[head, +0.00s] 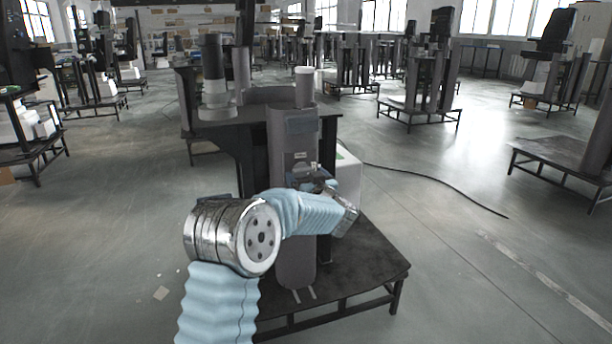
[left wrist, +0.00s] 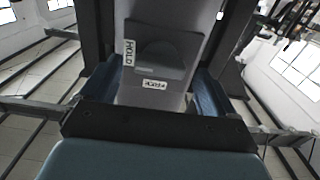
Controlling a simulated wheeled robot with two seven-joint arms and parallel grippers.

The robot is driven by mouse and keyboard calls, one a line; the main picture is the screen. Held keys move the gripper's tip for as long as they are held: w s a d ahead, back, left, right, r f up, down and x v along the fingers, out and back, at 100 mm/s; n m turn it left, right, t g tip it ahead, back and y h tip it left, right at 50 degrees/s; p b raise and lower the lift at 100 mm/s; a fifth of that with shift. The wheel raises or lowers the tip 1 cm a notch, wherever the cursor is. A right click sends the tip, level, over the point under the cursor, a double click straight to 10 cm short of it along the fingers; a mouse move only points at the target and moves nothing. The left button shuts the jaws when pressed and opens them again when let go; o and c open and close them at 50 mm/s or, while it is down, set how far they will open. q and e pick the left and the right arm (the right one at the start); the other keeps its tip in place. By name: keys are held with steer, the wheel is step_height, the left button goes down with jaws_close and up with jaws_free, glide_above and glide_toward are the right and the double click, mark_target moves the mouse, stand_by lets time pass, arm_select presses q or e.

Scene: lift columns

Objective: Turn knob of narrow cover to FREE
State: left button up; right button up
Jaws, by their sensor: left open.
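The narrow cover (head: 292,148) is a tall grey upright panel on the front of the lift column in the head view. It also shows in the left wrist view (left wrist: 190,18), with a HOLD label (left wrist: 130,52) at its left and a FREE label (left wrist: 155,85), which appears upside down, below. A dark grey knob (left wrist: 165,62) lies between the labels; its exact pointing is hard to tell. My left gripper (head: 312,180) is at the cover's middle in the head view. In the left wrist view its open fingers (left wrist: 156,80) stand on either side of the labelled area, apart from the knob.
The column stands on a low dark platform (head: 360,262). A white box (head: 348,172) is behind the cover at the right. A black cable (head: 440,180) lies on the floor at right. Other columns on platforms (head: 420,112) stand farther back. Open floor lies left and right.

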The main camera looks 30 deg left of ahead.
arm_select(q)
steer(key=shift+w+a, duration=0.3)
steer(key=shift+a, duration=0.05)
steer(key=shift+c, duration=0.4)
steer(key=c, duration=1)
